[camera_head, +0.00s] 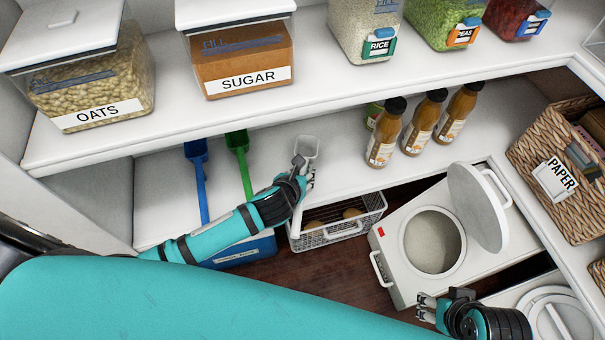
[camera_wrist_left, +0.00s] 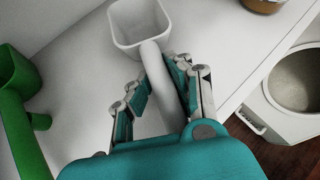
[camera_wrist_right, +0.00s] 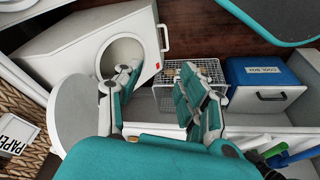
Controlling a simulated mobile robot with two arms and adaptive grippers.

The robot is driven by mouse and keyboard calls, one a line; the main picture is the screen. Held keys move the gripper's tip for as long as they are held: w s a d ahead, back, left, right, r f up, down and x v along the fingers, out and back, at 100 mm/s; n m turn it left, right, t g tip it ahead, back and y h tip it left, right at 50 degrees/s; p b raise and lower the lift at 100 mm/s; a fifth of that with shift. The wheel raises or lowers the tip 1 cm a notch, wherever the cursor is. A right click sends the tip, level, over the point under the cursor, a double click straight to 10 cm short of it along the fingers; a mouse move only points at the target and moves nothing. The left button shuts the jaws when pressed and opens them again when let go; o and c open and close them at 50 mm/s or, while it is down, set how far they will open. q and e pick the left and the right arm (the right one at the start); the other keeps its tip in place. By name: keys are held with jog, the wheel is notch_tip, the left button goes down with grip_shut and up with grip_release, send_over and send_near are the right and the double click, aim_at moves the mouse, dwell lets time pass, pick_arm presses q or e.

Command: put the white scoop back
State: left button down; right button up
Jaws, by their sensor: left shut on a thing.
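The white scoop (camera_head: 306,147) is at the lower white shelf in the head view. Its square cup (camera_wrist_left: 138,24) and handle (camera_wrist_left: 156,72) show large in the left wrist view. My left gripper (camera_head: 302,176) is shut on the scoop's handle, with the cup pointing away toward the back of the shelf. I cannot tell whether the cup touches the shelf. My right gripper (camera_head: 428,306) is low at the front, near the white bin; in the right wrist view its fingers (camera_wrist_right: 160,90) are apart with nothing between them.
A blue scoop (camera_head: 199,180) and a green scoop (camera_head: 240,160) lie left on the lower shelf. Several brown bottles (camera_head: 384,140) stand right. Below are a wire basket (camera_head: 335,232), a cool box (camera_wrist_right: 265,85) and an open-lidded white bin (camera_head: 395,262). The upper shelf (camera_head: 180,118) overhangs.

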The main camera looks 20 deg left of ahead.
pick_arm(q)
jog(key=shift+f, duration=0.1)
jog(key=c, duration=1.3)
grip_release()
jog(key=shift+o, duration=0.2)
jog(key=shift+s+r, duration=0.2)
jog(key=shift+r, duration=0.1)
jog(key=p+v, duration=0.4)
jog(key=v, duration=0.7)
jog(key=shift+s, duration=0.2)
pick_arm(e)
jog(key=s+f+x, duration=0.1)
jog(key=s+x, duration=0.1)
jog(key=x, duration=1.1)
jog(key=shift+s+g, duration=0.4)
pick_arm(q)
jog(key=shift+r, duration=0.1)
pick_arm(e)
jog(key=shift+a+r, duration=0.1)
